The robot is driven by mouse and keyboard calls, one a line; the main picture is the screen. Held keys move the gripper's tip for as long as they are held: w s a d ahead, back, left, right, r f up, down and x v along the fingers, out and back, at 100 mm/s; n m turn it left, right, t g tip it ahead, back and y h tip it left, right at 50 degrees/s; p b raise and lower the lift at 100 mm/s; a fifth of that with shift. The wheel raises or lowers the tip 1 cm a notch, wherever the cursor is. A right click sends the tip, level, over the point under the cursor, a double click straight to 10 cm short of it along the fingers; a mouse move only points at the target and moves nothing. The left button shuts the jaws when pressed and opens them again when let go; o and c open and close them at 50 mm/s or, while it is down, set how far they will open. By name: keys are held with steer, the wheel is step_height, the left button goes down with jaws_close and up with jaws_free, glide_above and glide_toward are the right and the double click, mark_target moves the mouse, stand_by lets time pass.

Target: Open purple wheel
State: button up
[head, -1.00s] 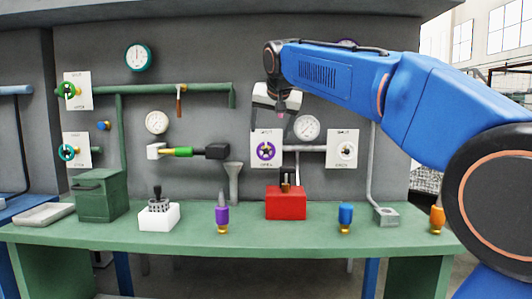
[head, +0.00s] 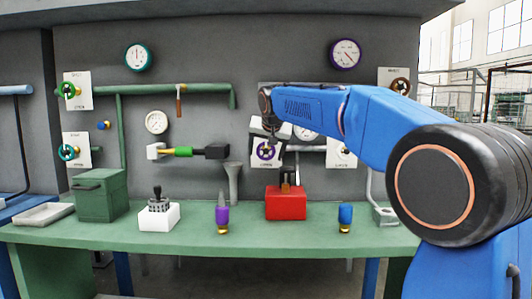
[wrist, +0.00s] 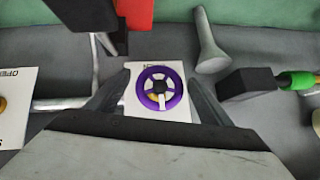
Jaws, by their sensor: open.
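The purple wheel (head: 266,151) is mounted on a white plate on the grey back wall, right of centre in the head view. In the wrist view the purple wheel (wrist: 160,89) is fully visible, with a white spoke and a yellowish part inside its rim. My gripper (head: 270,150) is in front of the wall at the wheel. In the wrist view my gripper (wrist: 158,88) is open, with one finger on each side of the wheel. I see no clear contact between the fingers and the rim.
A red box (head: 286,203) stands on the green bench (head: 150,240) below the wheel. A white-plated valve (head: 342,152) is to the right, partly behind my arm.

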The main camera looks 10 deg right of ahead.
steer(key=c, duration=1.1)
steer(key=shift+o, duration=0.2)
steer(key=n+g+h, duration=0.1)
steer(key=n+h, duration=0.1)
steer(key=h, duration=0.1)
steer(key=shift+a+h, duration=0.15)
steer(key=shift+h, duration=0.25)
steer(key=n+h, duration=0.2)
steer(key=h, duration=0.1)
steer(key=n+h, duration=0.2)
steer(key=h, duration=0.1)
steer(key=shift+h, duration=0.4)
steer(key=shift+n+h, duration=1.2)
steer(key=shift+h, duration=0.1)
